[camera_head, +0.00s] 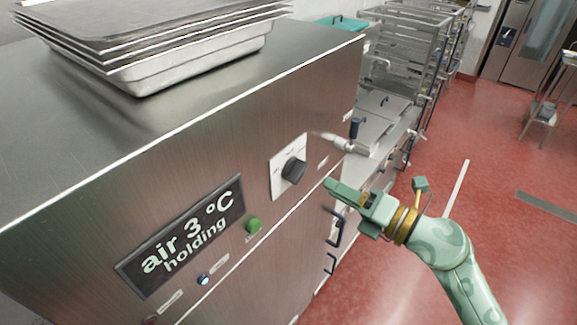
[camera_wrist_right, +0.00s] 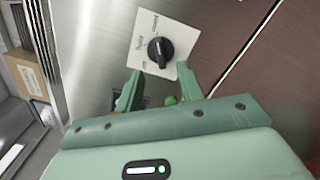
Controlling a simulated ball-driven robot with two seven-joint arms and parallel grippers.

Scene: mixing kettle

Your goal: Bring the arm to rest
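My right gripper (camera_head: 338,188) is green and hangs in the air in front of the steel cabinet's panel, just right of the black rotary knob (camera_head: 293,170). In the right wrist view its two fingers (camera_wrist_right: 157,90) stand apart with nothing between them. The knob (camera_wrist_right: 160,52) on its white plate shows beyond the fingertips, apart from them. My left gripper is in neither view.
The steel cabinet (camera_head: 90,215) has a display (camera_head: 185,237) reading "air 3 °C holding", a green button (camera_head: 253,225) and a lit button (camera_head: 203,280). Stacked trays (camera_head: 150,45) lie on top. Wire racks (camera_head: 410,45) stand behind. Red floor (camera_head: 500,210) at right is open.

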